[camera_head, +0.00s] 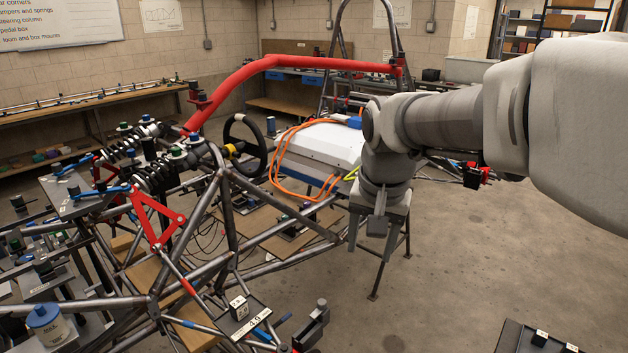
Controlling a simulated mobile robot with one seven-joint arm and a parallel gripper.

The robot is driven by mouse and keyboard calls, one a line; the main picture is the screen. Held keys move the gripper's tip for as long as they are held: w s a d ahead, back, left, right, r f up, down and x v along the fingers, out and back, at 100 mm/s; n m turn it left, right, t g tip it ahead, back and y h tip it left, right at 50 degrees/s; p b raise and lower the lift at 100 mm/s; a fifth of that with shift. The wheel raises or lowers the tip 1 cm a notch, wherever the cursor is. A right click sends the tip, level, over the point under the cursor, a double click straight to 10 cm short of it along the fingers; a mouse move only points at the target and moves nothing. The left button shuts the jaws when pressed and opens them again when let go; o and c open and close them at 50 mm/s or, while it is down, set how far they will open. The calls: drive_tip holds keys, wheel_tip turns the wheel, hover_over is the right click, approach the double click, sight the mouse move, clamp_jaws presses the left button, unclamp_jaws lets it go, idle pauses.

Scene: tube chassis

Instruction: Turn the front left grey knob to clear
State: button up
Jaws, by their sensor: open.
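The tube chassis (232,225) stands at the left and middle. Coil dampers (158,172) with small blue and green caps (195,140) sit on its near left side. I cannot make out for certain which part is the front left grey knob, nor its setting. A grey upright part with a round top (314,324) is low in the middle, beside a tag plate. My gripper (371,244) points down at the right of the chassis, open and empty. It is apart from the dampers and the low grey part.
A steering wheel (246,147), a white box (325,144) with orange cables (285,163) and a red padded bar (290,62) lie left of my arm. A dark tray (535,338) is at the bottom right.

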drive_tip(key=w+a+f+m+g, duration=0.1)
drive_tip(key=w+a+f+m, duration=0.2)
drive_tip(key=w, duration=0.4)
drive_tip(key=m+g+p, duration=0.1)
drive_tip(key=g+p, duration=0.1)
approach(322, 302)
wheel_tip(322, 302, down, 8)
drive_tip(key=shift+f, duration=0.25)
clamp_jaws()
